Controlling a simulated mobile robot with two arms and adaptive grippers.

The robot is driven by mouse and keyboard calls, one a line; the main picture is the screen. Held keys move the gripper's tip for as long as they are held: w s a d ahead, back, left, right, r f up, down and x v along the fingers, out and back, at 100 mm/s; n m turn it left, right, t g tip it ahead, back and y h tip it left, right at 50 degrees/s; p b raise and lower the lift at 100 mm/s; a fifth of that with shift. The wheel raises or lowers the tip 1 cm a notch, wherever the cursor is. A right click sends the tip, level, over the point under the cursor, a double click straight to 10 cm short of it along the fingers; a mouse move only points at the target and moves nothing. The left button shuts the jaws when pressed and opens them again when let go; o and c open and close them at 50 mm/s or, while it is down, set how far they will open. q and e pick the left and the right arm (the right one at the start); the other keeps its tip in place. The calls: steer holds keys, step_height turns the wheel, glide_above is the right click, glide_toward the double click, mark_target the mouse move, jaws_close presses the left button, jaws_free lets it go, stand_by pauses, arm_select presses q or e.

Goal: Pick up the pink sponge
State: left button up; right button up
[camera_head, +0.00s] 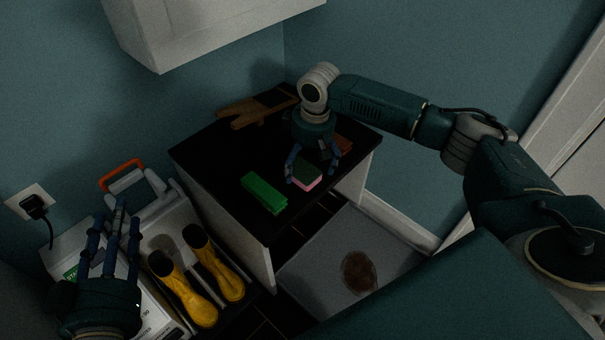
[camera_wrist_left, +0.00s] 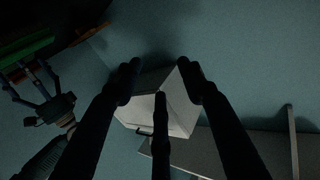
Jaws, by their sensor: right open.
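The pink sponge (camera_head: 309,183), with a dark green top and a pink side, lies on the black top of the cabinet (camera_head: 215,155). My right gripper (camera_head: 311,178) is open just above the sponge, with its blue fingers spread on either side of it. I cannot tell whether the fingers touch it. My left gripper (camera_head: 117,215) is at the lower left, away from the sponge, its fingers pointing up. In the left wrist view its fingers (camera_wrist_left: 160,80) are apart with nothing between them.
A green block (camera_head: 264,193) lies left of the sponge. A brown wooden item (camera_head: 245,112) lies at the back, and a reddish-brown item (camera_head: 344,145) lies partly behind my right gripper. Yellow boots (camera_head: 187,290) and a mat with a brown stain (camera_head: 325,245) are below.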

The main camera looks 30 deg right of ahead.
steer(key=shift+c, duration=0.2)
steer(key=c, duration=0.8)
steer(key=shift+r, duration=0.15)
